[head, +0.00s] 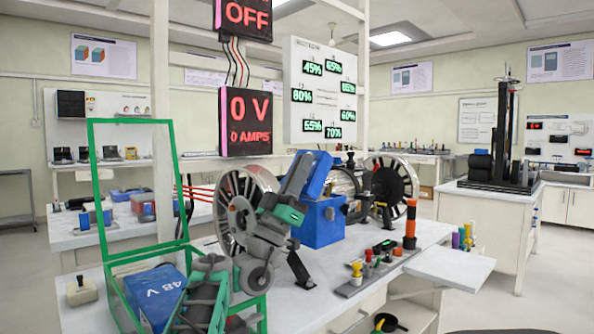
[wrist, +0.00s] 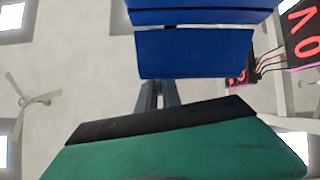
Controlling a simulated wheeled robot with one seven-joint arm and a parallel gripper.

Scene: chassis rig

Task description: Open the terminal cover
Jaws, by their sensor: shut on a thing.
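A blue terminal box (head: 322,222) sits on the motor rig on the white bench, in the middle of the head view. Its blue cover (head: 321,172) stands up at a steep tilt above the box. My gripper (head: 303,168) is at the left side of the cover, shut on it, with its grey fingers against the blue. In the wrist view the blue cover (wrist: 195,53) fills the upper middle, and the grey fingers (wrist: 158,95) meet its lower edge. The box's inside and the exact contact are hidden.
Spoked wheels (head: 390,188) flank the box. A green frame (head: 90,195) and a blue 48 V battery (head: 155,295) are at front left. An orange-black post (head: 410,225) and small coloured knobs (head: 368,262) stand on the bench to the right.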

